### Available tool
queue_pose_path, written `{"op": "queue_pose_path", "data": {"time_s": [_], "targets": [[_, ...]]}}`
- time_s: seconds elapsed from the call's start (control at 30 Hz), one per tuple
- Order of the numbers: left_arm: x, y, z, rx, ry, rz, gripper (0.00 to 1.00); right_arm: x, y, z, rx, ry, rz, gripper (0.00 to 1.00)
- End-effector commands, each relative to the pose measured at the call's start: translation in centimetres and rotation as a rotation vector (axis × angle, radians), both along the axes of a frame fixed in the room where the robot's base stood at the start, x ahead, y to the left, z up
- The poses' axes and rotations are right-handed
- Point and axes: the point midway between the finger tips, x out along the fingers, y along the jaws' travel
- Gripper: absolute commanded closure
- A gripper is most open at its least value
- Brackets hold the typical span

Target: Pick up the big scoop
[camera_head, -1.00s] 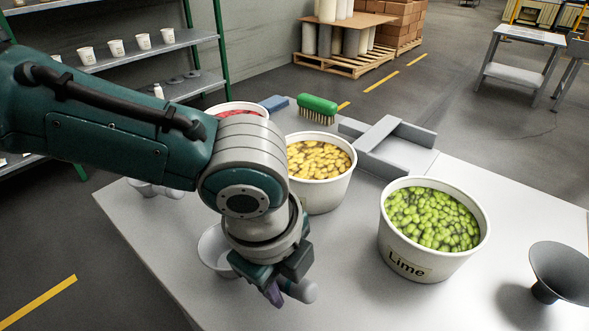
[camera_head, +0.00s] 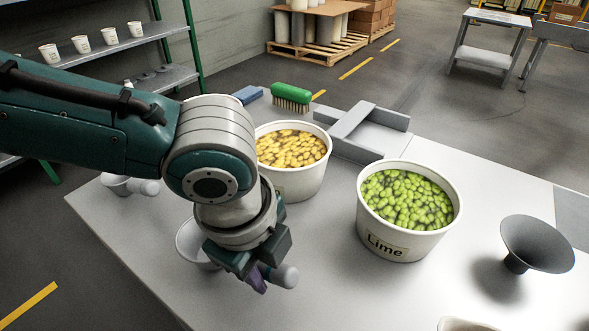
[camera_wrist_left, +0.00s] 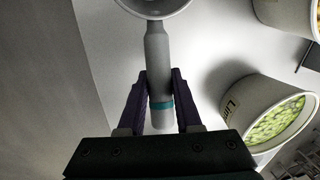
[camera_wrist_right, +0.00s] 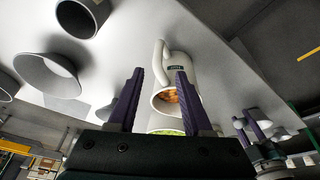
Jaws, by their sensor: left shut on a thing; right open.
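The big scoop has a pale bowl (camera_head: 190,243) and a thick grey handle (camera_wrist_left: 157,60) with a teal band near its end. In the left wrist view the handle lies between the purple fingers of my left gripper (camera_wrist_left: 160,100), which is shut on it. In the head view my left gripper (camera_head: 258,276) hides the middle of the scoop; the rounded handle end (camera_head: 287,276) sticks out at its right. I cannot tell whether the scoop touches the table. My right gripper (camera_wrist_right: 158,95) is open and empty, and is outside the head view.
A smaller scoop (camera_head: 118,183) lies at the table's left edge. Tubs of yellow (camera_head: 292,187) and lime candy (camera_head: 390,245) stand behind and right. A dark funnel (camera_head: 537,243) is at right. A white jug (camera_wrist_right: 183,70) is ahead of my right gripper.

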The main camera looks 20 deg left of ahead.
Motion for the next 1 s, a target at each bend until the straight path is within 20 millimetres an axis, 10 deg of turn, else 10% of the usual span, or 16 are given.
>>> {"op": "queue_pose_path", "data": {"time_s": [0.6,1.0], "targets": [[0.2,0.0,15.8,-0.002,-0.007,-0.001,1.0,0.0,0.1,2.2,0.003,-0.001,-0.001,0.5],[0.1,0.0,19.5,-0.001,-0.003,-0.001,1.0,0.0,0.0,2.4,0.001,0.0,-0.001,0.5]]}}
